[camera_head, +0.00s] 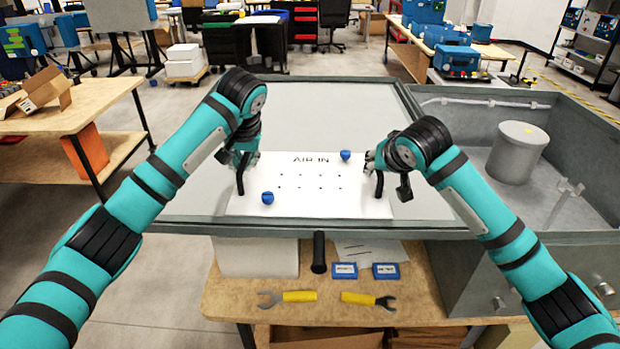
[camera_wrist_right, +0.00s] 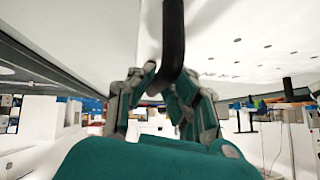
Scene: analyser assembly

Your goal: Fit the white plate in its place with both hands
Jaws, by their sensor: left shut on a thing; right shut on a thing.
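The white plate (camera_head: 310,202) lies roughly flat over the front middle of the large grey panel. My left gripper (camera_head: 241,170) is shut on the left black handle (camera_head: 240,183). My right gripper (camera_head: 377,168) is shut on the right black handle (camera_head: 379,185). In the right wrist view this handle (camera_wrist_right: 173,40) stands between the fingers (camera_wrist_right: 160,95). I cannot tell whether the plate touches the panel or hovers just above it.
The grey panel (camera_head: 330,105) is bare behind the plate. On the right is a grey basin with a round cylinder (camera_head: 517,152). A wooden shelf below the front edge holds two yellow-handled wrenches (camera_head: 300,296) (camera_head: 358,298) and two blue boxes (camera_head: 345,271) (camera_head: 386,271).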

